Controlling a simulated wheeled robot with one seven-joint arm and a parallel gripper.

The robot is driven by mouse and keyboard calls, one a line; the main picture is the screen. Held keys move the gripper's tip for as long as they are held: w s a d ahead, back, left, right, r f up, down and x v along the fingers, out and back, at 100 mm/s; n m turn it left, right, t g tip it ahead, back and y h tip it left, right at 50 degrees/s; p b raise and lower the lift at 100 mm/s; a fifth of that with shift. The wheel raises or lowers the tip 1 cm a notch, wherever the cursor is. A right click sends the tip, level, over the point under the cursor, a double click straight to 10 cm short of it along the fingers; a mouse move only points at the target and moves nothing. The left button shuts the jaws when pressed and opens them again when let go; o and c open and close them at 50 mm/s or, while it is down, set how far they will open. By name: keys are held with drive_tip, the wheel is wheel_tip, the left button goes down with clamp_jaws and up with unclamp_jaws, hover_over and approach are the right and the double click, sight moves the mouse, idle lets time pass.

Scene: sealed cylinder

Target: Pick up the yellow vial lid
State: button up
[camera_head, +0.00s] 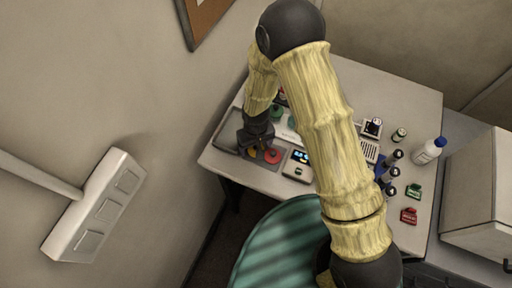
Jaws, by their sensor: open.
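My gripper (254,144) is at the left end of the table, pointing down over a dark tray area. It is small and dark here, and its fingers are hard to make out. A small yellow-orange spot (252,153) shows just below the fingertips and looks like the yellow vial lid, mostly hidden by the gripper. I cannot tell whether the fingers touch it or stand around it. A round red lid (271,156) lies just to its right.
A small device with a lit display (298,164) stands right of the red lid. A green round piece (277,112) lies behind the gripper. Dark-capped vials (393,173), a white bottle (428,151) and red (409,216) and green (413,192) labelled items stand at the right. My arm hides the table's middle.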

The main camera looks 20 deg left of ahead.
drive_tip(key=c, duration=1)
drive_tip(key=shift+c, duration=0.2)
drive_tip(key=shift+r, duration=0.1)
wheel_tip(320, 180, up, 10)
drive_tip(key=shift+f+b, duration=0.1)
drive_tip(key=shift+b, duration=1.15)
